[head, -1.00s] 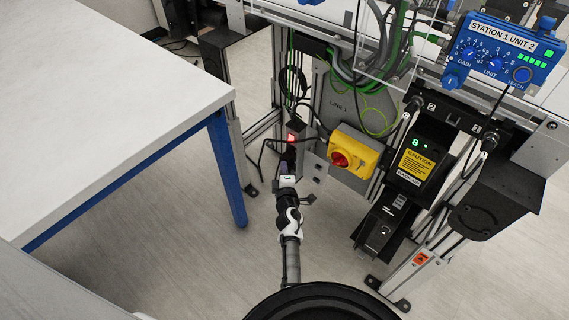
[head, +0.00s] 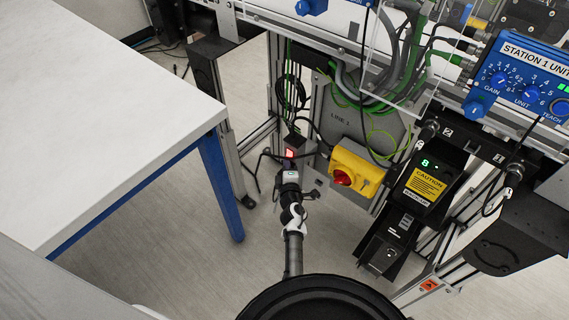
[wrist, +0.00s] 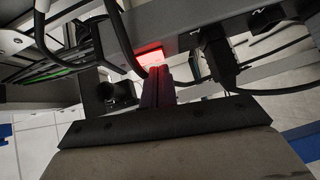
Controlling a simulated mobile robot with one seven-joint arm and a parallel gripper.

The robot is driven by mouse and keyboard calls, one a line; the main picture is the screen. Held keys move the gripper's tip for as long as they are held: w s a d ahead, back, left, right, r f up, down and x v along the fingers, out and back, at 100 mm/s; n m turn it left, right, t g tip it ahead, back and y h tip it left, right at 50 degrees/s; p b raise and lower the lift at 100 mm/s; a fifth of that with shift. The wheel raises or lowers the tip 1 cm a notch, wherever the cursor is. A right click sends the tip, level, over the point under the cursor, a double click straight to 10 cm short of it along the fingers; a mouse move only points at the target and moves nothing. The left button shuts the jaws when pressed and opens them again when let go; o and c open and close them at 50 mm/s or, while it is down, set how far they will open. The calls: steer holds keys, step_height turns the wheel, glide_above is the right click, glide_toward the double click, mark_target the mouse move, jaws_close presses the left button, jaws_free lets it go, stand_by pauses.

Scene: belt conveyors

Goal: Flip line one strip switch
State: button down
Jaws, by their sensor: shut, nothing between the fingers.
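A red-lit switch (head: 289,153) sits on the dark strip (head: 297,143) low on the conveyor frame, beside the grey LINE 1 panel. In the wrist view the switch (wrist: 150,59) glows red just beyond my fingertips. My gripper (head: 289,165) is right in front of the switch, with its fingers together and nothing between them. The fingers (wrist: 157,78) overlap the switch's lower edge in the wrist view and hide part of it. I cannot tell whether they touch it.
A yellow box with a red knob (head: 343,180) is close on the right. Black cables (head: 262,156) hang around the strip. A white table (head: 120,120) with blue legs stands to the left. A black caution-labelled unit (head: 425,186) is further right. Floor between table and frame is clear.

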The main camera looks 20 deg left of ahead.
steer(key=shift+w, duration=0.25)
